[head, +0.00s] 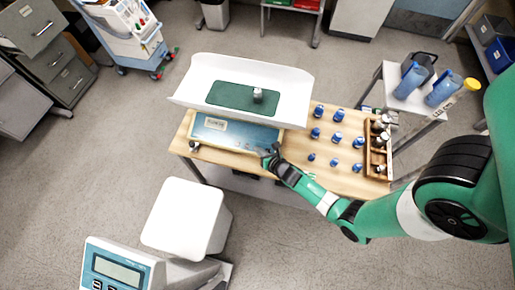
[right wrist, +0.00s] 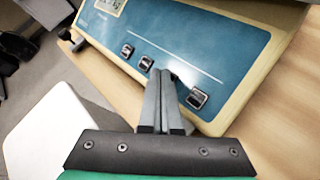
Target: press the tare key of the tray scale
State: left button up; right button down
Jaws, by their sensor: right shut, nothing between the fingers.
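The tray scale stands on the wooden table, with a white tray (head: 300,88) on top and a blue front panel (head: 230,132). In the right wrist view the blue panel (right wrist: 190,45) has a display (right wrist: 108,5) and three dark keys: a left key (right wrist: 127,50), a middle key (right wrist: 146,63) and a right key (right wrist: 198,98). I cannot read which is tare. My right gripper (head: 268,154) is shut and empty at the panel's right end. Its fingertips (right wrist: 165,75) are between the middle and right keys; I cannot tell whether they touch the panel. My left gripper is out of view.
A green mat (head: 225,94) with a small bottle (head: 258,96) lies in the tray. Several blue-capped vials (head: 335,138) stand right of the scale, beside a wooden rack (head: 378,160). Another scale with a white platform (head: 183,215) stands in front.

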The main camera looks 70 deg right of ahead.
dwell(0.4)
jog(key=shift+a+r+p, duration=0.25)
jog(key=shift+r+p, duration=0.25)
jog(key=shift+r, duration=0.1)
jog(key=shift+s+a+r+p, duration=0.1)
jog(key=shift+a+r+p, duration=0.25)
jog(key=shift+r+p, duration=0.3)
jog(key=shift+w+a+r+p, duration=0.1)
jog(key=shift+a+r+p, duration=0.3)
jog(key=shift+r, duration=0.5)
jog(key=shift+s+a+r+p, duration=0.1)
jog(key=shift+a+r+p, duration=0.15)
jog(key=shift+r+p, duration=0.45)
